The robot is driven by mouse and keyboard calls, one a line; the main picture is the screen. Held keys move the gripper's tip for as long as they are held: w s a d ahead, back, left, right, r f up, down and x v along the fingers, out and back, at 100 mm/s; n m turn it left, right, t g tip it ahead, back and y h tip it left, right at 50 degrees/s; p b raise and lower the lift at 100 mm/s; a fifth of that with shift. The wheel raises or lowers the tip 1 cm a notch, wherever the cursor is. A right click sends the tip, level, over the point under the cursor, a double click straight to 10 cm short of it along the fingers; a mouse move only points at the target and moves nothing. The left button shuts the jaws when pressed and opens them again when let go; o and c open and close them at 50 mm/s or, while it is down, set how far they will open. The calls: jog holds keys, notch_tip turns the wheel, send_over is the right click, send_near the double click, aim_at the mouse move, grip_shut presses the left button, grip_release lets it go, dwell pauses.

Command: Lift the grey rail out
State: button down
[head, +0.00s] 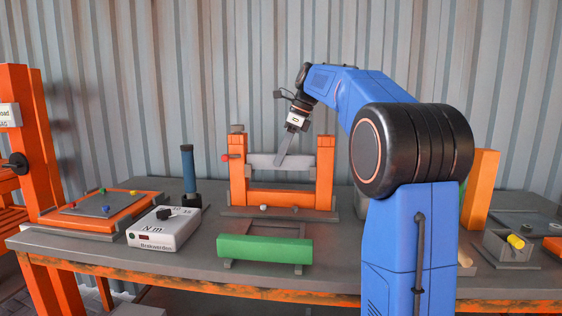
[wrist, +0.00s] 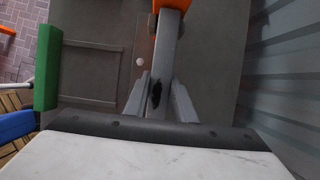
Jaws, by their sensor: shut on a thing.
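The grey rail (head: 262,160) lies level between the two uprights of the orange frame (head: 325,172) in the head view. In the wrist view the rail (wrist: 171,45) runs from an orange end piece at the top down between my fingers, with a dark mark on it. My gripper (head: 281,161) comes down from above and is shut on the rail near its middle. In the wrist view the gripper (wrist: 159,92) has one finger on each side of the rail. I cannot tell whether the rail is clear of its seats.
A green block (head: 265,249) lies in front of the frame on the bench. A white torque tester (head: 158,231) and a dark blue-handled tool (head: 189,172) stand to the left. A grey box (head: 512,247) with a yellow piece is at the right. The corrugated wall is close behind.

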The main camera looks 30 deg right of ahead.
notch_tip(320, 180, up, 17)
dwell(0.4)
